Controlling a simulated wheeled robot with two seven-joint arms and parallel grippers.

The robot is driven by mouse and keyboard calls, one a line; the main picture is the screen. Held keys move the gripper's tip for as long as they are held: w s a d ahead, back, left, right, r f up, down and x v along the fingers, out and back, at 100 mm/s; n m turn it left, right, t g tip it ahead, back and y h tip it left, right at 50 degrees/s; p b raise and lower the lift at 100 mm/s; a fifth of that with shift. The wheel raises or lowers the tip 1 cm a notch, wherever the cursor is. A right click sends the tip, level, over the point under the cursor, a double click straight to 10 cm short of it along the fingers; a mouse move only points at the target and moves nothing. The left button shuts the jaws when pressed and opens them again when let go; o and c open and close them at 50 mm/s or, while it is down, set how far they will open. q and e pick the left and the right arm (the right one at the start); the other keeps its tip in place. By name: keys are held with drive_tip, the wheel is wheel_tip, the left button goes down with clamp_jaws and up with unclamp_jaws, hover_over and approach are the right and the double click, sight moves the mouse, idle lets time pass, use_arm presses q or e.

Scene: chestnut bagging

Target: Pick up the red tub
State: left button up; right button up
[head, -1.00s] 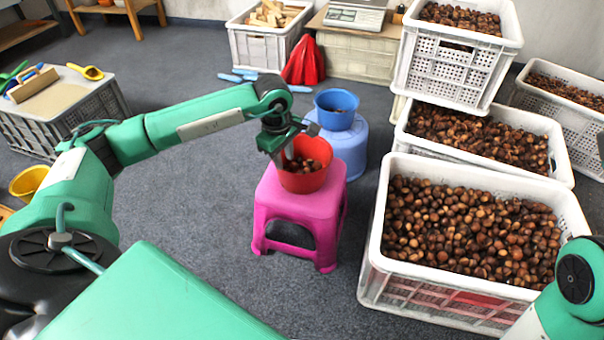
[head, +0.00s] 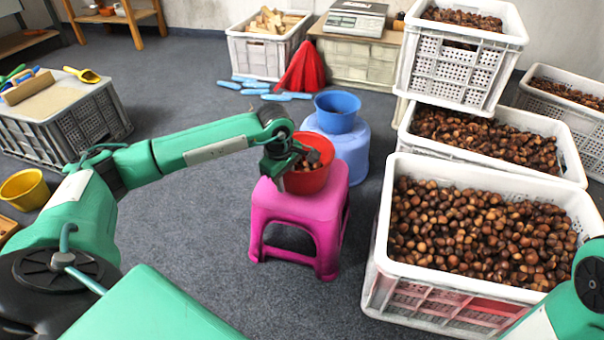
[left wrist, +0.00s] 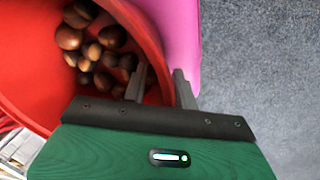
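The red tub (head: 311,182) holds brown chestnuts and stands upright on a pink stool (head: 303,214). My left gripper (head: 287,160) is at the tub's left rim in the head view. In the left wrist view the tub (left wrist: 40,98) fills the upper left with chestnuts (left wrist: 97,50) inside. There the left gripper (left wrist: 160,82) straddles the tub wall, with one finger inside and the other outside. A small gap shows between the inner finger and the wall, so it looks open. My right gripper is out of view; only part of that arm shows at lower right.
A blue bucket (head: 337,111) on a blue stool (head: 350,146) stands just behind the tub. A large crate (head: 402,270) of chestnuts stands to the right, with more crates behind it. A red cone-shaped item (head: 299,70) is behind. Grey floor left of the pink stool is clear.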

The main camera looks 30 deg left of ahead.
use_arm(q)
clamp_jaws()
idle(1.4)
